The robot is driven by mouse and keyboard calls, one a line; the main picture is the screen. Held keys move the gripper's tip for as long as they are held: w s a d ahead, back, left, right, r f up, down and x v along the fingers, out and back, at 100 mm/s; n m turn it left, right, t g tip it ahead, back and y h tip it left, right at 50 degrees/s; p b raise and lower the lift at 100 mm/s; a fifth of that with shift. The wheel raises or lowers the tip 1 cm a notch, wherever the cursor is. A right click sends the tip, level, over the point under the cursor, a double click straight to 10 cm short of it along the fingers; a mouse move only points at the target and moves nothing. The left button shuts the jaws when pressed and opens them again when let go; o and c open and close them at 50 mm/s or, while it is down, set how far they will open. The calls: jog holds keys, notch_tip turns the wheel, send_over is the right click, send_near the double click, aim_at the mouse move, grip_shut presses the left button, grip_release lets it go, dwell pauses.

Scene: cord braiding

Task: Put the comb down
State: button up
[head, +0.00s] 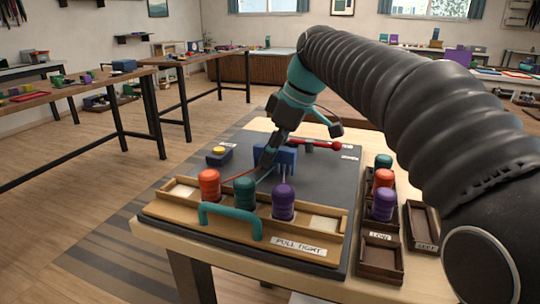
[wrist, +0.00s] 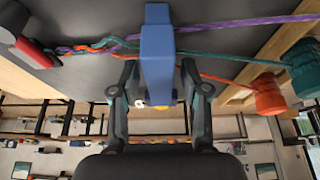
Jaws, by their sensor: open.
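The blue comb (head: 288,156) stands on the dark board (head: 335,200) at the cords, behind the spools. In the wrist view the comb (wrist: 157,45) crosses the purple, teal and orange cords. My gripper (head: 266,160) is at the comb. In the wrist view my gripper (wrist: 159,80) is open, with one finger on each side of the comb's lower part. A narrow gap shows beside the comb; contact is hard to judge. The braided cords (wrist: 92,47) run left from the comb.
Orange (head: 209,186), teal (head: 244,194) and purple (head: 283,202) spools stand in the wooden front tray with a teal handle (head: 230,220). A red-tipped lever (head: 318,144) lies behind the comb. A yellow button (head: 218,150) is left. Spare spools (head: 383,180) stand in the right rack.

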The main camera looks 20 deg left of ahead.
jog(key=p+v, duration=0.1)
jog(key=v, duration=0.9)
jog(key=shift+d+r+p, duration=0.2)
jog(key=shift+r+p, duration=0.15)
jog(key=shift+p, duration=0.05)
